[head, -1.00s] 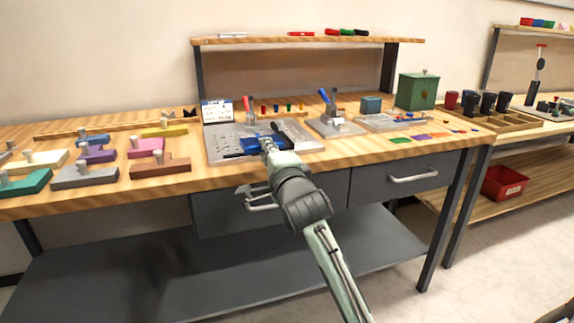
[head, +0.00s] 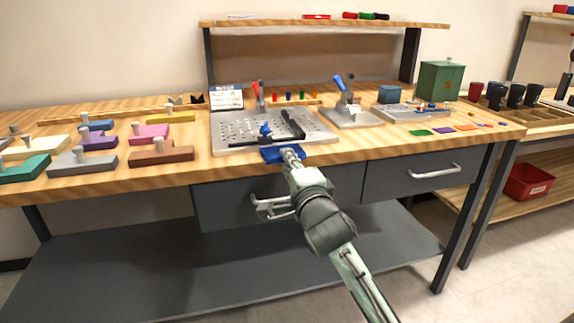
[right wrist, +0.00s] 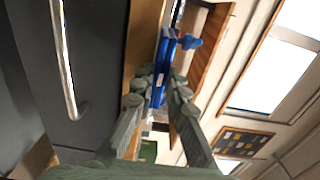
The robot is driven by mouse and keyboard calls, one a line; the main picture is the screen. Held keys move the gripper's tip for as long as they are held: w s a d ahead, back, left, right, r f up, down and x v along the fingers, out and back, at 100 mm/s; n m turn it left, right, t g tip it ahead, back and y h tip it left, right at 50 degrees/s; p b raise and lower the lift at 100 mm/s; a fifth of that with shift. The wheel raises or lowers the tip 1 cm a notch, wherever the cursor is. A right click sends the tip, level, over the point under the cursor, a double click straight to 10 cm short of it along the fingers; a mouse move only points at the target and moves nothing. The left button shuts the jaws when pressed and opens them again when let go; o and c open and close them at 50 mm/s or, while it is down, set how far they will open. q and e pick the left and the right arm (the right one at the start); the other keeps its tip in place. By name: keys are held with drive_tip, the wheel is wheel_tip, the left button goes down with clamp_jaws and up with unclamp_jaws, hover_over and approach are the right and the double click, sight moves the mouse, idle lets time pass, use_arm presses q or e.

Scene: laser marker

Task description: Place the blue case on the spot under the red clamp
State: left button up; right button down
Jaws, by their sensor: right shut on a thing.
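The blue case (head: 284,155) is held in my right gripper (head: 291,152) at the front edge of the bench, just in front of the perforated metal plate (head: 232,146). In the right wrist view the blue case (right wrist: 163,66) sits between the two fingers of my right gripper (right wrist: 160,92). The fingers hide part of it. The red clamp (head: 257,92), with an upright red handle, stands at the back of the plate, behind the case. The spot under it is too small to make out. My left gripper is not in view.
A black bar (head: 292,124) and a small blue piece (head: 265,131) show over the plate. A blue-handled clamp (head: 343,88) stands to the right, with a green box (head: 440,82) beyond. Coloured blocks on the left include a brown one (head: 161,152). Drawers lie below the edge.

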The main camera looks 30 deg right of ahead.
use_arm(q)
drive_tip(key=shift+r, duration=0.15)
use_arm(e)
drive_tip(key=shift+f, duration=0.15)
drive_tip(key=c, duration=1.9)
unclamp_jaws()
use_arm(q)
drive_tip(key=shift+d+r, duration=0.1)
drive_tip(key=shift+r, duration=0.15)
use_arm(e)
drive_tip(key=o, duration=0.4)
drive_tip(key=shift+c, duration=0.2)
